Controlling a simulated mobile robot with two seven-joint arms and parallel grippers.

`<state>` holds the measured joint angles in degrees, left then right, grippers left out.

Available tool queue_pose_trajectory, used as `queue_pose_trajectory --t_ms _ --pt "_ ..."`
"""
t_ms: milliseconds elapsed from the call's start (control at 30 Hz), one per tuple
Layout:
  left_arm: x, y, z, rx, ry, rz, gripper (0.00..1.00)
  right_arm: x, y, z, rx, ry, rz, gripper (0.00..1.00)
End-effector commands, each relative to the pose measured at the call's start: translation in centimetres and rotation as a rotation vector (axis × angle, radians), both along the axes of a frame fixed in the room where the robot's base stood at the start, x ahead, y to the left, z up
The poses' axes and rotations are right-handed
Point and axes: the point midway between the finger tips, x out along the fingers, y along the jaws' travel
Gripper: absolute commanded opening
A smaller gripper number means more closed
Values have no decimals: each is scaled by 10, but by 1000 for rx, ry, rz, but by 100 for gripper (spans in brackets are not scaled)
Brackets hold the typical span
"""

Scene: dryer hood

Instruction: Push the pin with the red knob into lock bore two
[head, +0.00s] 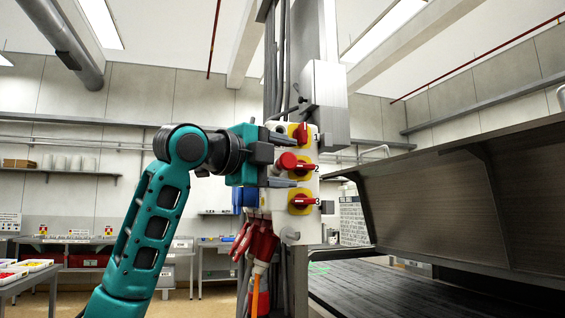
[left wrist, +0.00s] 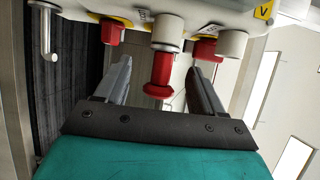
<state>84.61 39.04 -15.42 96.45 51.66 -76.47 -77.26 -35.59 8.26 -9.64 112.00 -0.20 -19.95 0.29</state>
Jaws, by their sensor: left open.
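The red knob (head: 287,162) of the pin sits at the middle row of the white switch box (head: 280,208), beside the red switch handle marked 2 (head: 302,169). In the left wrist view the knob (left wrist: 158,76) stands in front of a white barrel (left wrist: 168,29), with a short pale band between them. How deep the pin sits is unclear. My left gripper (head: 293,163) is open, one finger above the knob and one below. In the left wrist view the fingers (left wrist: 160,66) flank it with a gap on both sides. My right gripper is out of view.
Red handles marked 1 (head: 301,133) and 3 (head: 302,202) sit above and below on yellow plates. Red plugs (head: 262,241) and cables hang under the box. A metal pin (left wrist: 46,36) sticks out at one side. The dark hood (head: 450,195) stands at right.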

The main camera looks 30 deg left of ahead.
Motion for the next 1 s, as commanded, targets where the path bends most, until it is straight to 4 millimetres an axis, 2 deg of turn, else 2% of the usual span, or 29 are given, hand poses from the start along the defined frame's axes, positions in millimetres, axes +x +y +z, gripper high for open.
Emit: queue_pose_trajectory --t_ms 167,400,600,800,1000 --pt "-24 8 0 2 -6 3 69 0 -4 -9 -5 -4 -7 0" --pt "-77 23 -1 2 -5 5 69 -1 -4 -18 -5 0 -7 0" --pt "-110 32 0 0 -3 3 69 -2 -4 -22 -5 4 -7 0" --pt "-124 35 0 0 0 1 69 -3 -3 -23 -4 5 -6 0" --pt "-125 35 1 0 0 0 69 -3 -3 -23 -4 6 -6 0"
